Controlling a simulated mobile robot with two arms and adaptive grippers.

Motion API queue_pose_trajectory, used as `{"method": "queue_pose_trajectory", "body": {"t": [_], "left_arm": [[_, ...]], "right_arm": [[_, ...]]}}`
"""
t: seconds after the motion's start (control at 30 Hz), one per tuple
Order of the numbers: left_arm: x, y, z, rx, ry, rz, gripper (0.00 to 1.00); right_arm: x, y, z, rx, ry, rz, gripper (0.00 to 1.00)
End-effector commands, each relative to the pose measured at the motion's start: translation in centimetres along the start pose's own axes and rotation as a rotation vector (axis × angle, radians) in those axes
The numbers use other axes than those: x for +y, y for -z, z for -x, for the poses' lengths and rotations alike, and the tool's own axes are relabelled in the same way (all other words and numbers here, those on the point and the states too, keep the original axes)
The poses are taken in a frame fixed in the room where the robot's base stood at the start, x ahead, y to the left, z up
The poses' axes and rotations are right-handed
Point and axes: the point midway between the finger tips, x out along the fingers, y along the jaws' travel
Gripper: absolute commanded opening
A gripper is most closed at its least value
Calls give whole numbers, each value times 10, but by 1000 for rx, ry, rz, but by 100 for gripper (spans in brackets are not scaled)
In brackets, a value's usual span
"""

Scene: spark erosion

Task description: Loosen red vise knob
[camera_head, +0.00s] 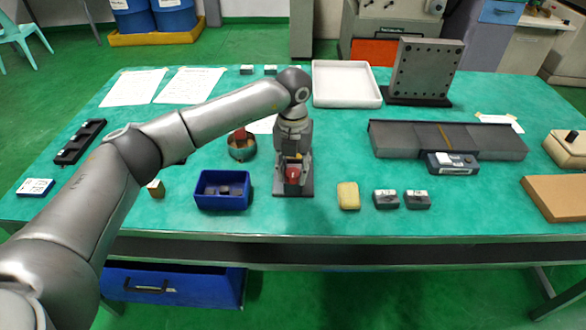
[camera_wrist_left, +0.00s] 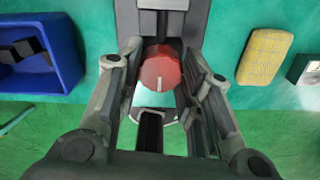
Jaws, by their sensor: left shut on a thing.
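The red vise knob (camera_head: 292,173) is at the front end of the vise (camera_head: 293,191), which stands near the front edge of the green table. In the left wrist view the knob (camera_wrist_left: 160,70) has a pale mark on its face, pointing down. My left gripper (camera_head: 292,160) reaches down over the vise from above. In the left wrist view its fingers (camera_wrist_left: 163,88) lie on both sides of the knob and are shut on it. The fingertip contact is partly hidden behind the finger links. My right gripper is in neither view.
A blue bin (camera_head: 222,204) with dark pieces stands left of the vise. A yellow sponge-like block (camera_head: 348,195) and two small dark boxes (camera_head: 386,199) lie to the right. A round pot (camera_head: 242,153) stands behind left. A white tray (camera_head: 346,96) is at the back.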

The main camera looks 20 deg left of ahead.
Motion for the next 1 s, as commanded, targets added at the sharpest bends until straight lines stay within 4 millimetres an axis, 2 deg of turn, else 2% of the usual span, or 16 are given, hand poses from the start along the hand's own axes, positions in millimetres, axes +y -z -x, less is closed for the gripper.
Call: {"method": "queue_pose_trajectory", "body": {"t": [0.5, 0.53, 0.7, 1.0], "left_arm": [[0, -2, 2, -5, 1, 22, 10], [0, -2, 2, -5, 1, 21, 36], [0, -1, 1, -3, 1, 20, 57], [0, 0, 1, -2, 1, 18, 57]], "right_arm": [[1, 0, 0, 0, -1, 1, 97], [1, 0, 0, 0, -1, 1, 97], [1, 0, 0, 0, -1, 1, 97], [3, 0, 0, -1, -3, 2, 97]]}}
